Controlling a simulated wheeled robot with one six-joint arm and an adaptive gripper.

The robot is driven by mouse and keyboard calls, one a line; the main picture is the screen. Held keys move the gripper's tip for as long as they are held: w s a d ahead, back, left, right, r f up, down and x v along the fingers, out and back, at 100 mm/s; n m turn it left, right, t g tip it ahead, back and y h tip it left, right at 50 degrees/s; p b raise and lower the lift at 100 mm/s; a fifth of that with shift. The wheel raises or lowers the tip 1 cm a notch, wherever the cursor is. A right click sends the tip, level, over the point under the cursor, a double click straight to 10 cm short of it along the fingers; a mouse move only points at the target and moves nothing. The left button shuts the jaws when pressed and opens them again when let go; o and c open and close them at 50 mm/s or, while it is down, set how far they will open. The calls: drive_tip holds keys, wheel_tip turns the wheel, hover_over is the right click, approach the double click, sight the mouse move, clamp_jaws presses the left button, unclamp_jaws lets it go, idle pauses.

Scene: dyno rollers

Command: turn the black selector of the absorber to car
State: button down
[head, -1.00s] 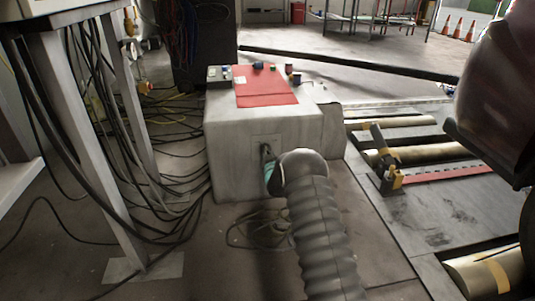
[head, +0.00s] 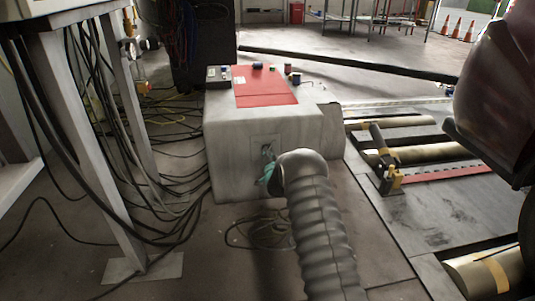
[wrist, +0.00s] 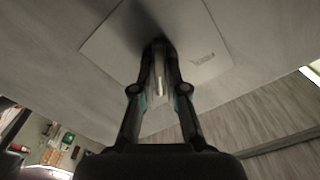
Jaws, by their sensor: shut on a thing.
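The absorber is the big grey box (head: 235,160) with a red top panel, in the middle of the head view. Its front has a pale square plate (head: 257,140), which fills the upper wrist view as a tilted plate (wrist: 115,45) with a small, unreadable mark on its right. My gripper (wrist: 158,50) is at this plate, its two dark fingers closed around the selector (wrist: 159,85). Only a narrow part with a light stripe shows between the fingers. My arm hides much of the grip in the head view, so the selector's setting cannot be read.
Cables (head: 165,150) lie on the floor left of the box, by a grey metal stand (head: 105,130). Rollers (head: 425,153) and a floor plate lie to the right. A dark vehicle part (head: 500,90) overhangs the right edge. A coiled cable (head: 260,232) lies in front of the box.

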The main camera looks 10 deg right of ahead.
drive_tip(key=shift+m, duration=0.8)
drive_tip(key=c, duration=1.2)
unclamp_jaws()
drive_tip(key=s, duration=1.2)
